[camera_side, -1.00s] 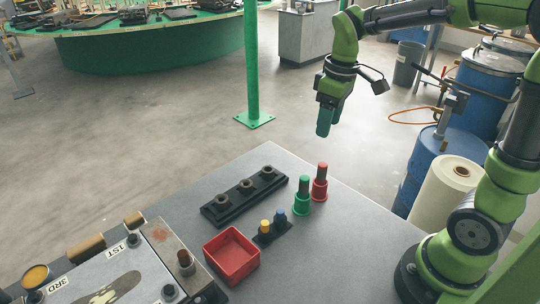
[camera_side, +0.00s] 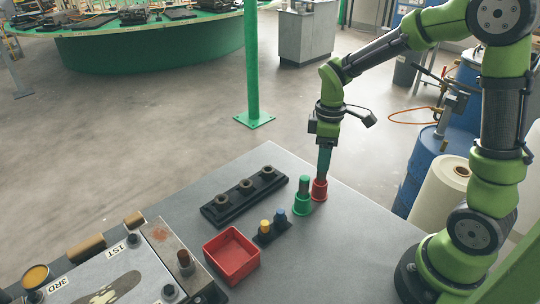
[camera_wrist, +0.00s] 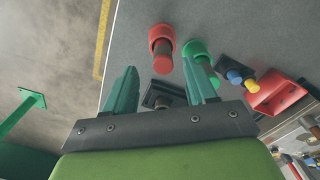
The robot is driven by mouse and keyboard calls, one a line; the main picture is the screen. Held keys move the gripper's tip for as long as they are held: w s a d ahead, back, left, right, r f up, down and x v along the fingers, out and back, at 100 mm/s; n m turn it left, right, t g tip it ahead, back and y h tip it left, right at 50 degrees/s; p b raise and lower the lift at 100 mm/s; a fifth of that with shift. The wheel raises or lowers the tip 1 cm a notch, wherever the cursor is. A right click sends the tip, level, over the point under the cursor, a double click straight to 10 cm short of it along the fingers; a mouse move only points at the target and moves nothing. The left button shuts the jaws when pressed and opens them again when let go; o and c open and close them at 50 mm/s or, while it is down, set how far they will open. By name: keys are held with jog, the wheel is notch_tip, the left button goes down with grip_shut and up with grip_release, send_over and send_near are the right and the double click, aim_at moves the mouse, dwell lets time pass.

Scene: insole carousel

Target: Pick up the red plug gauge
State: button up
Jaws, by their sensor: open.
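The red plug gauge (camera_side: 319,190) stands upright at the table's back right edge, a wide red lower part with a narrower stem. In the side view my gripper (camera_side: 324,169) points down right over it, and the fingers hide its upper stem. In the wrist view the red plug gauge (camera_wrist: 161,38) shows ahead of the gap between my two green fingers (camera_wrist: 160,68), which are spread open with nothing held. I cannot tell whether the stem is between the fingers.
A green plug gauge (camera_side: 303,196) stands close to the left of the red one; it also shows near one finger in the wrist view (camera_wrist: 196,49). A black holder with rings (camera_side: 244,198), yellow and blue small plugs (camera_side: 272,228) and a red tray (camera_side: 232,256) lie leftward.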

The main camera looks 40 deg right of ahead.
aim_at(321, 180)
jog(key=shift+s+a+f, duration=0.1)
jog(key=shift+a+f, duration=0.05)
jog(key=shift+f, duration=2.55)
grip_shut()
